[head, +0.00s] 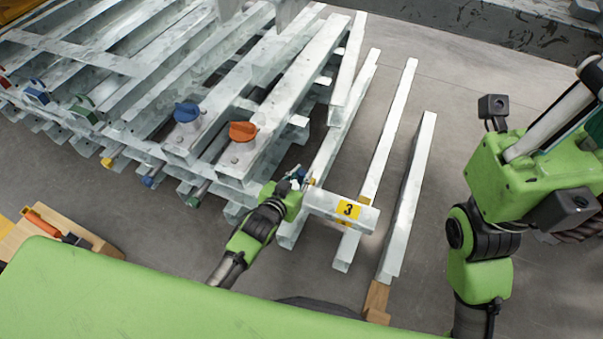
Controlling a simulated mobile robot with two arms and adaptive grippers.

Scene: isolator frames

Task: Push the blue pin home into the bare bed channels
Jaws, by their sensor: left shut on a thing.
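My left gripper (298,180) reaches in from the lower left and is shut at the near end of the bare bed channels. A small patch of blue, which I take to be the blue pin (303,173), shows at its fingertips. The fingers hide most of it, and I cannot tell how deep it sits. The bare bed channels (392,128) are long pale metal bars lying right of the stacked frames.
Stacked metal frames (130,75) fill the upper left, with a blue knob (187,112) and an orange knob (242,131) on top. A wooden block (376,300) lies under one bar's near end. An orange-handled tool (45,224) lies lower left. Grey floor is open between the bars and my right arm.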

